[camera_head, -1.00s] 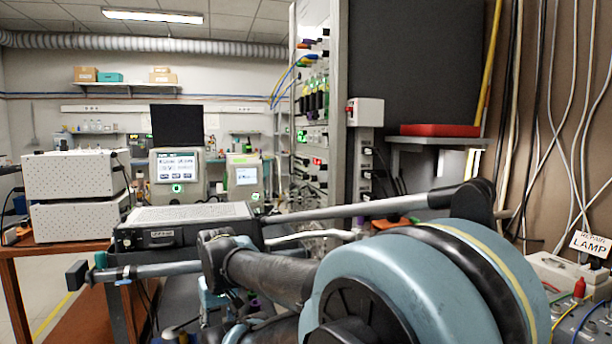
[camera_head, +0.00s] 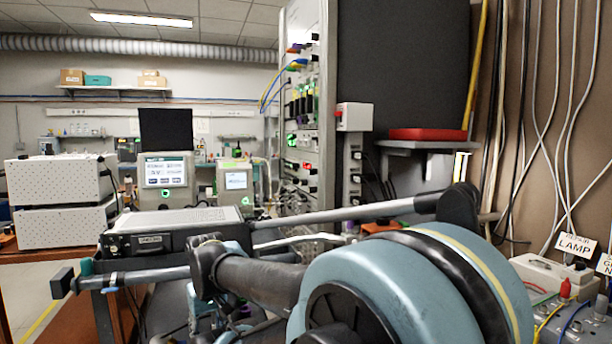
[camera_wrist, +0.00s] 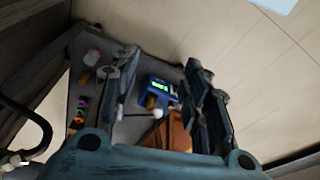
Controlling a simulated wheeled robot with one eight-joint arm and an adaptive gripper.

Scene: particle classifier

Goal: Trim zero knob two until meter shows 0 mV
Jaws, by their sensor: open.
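My gripper (camera_wrist: 163,66) is open in the wrist view, with one dark finger on each side and nothing between them that I can see it holding. Beyond the fingers is a small blue meter (camera_wrist: 154,100) with a lit green display, too small and blurred to read. It sits on a grey surface well past the fingertips. A small white round thing (camera_wrist: 158,114) is beside it; I cannot tell if it is a knob. No zero knob two can be made out in either view. In the head view my arm fills the foreground, and the gripper cannot be made out.
A tall instrument rack (camera_head: 326,120) with cables stands at the centre. A grey boxed instrument (camera_head: 185,222) lies behind my arm, with two screened devices (camera_head: 166,196) beyond. White boxes (camera_head: 62,180) stand left. A "LAMP" sign (camera_head: 574,245) and hanging cables are at right, close to my arm.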

